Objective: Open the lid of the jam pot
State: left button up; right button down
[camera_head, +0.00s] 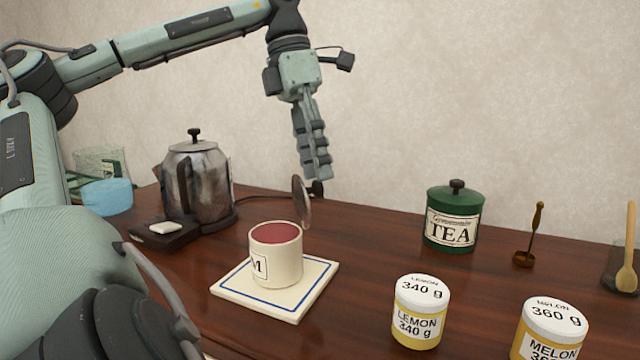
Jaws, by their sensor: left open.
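The jam pot (277,262) is a cream cylinder with a letter M on its label and dark red jam showing at its open top. It stands upright on a square white tile with a blue border (228,288). Its lid (301,203) is a round dark disc, tilted up on edge at the pot's right rear rim, with a dark knob facing right. My left gripper (318,172) hangs pointing down just above the lid and its knob, open and seen edge-on. I cannot tell whether it touches the knob. My right gripper does not show.
A metal kettle (205,185) stands behind left of the pot. A green tea tin (454,217) and a small brown dipper (530,240) stand at right. Lemon (418,315) and melon (550,330) jars are in front right. Table between pot and tea tin is clear.

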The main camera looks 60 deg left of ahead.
pick_arm(q)
jog(key=v, duration=0.7)
jog(key=shift+r, duration=0.35)
jog(key=shift+a, duration=0.1)
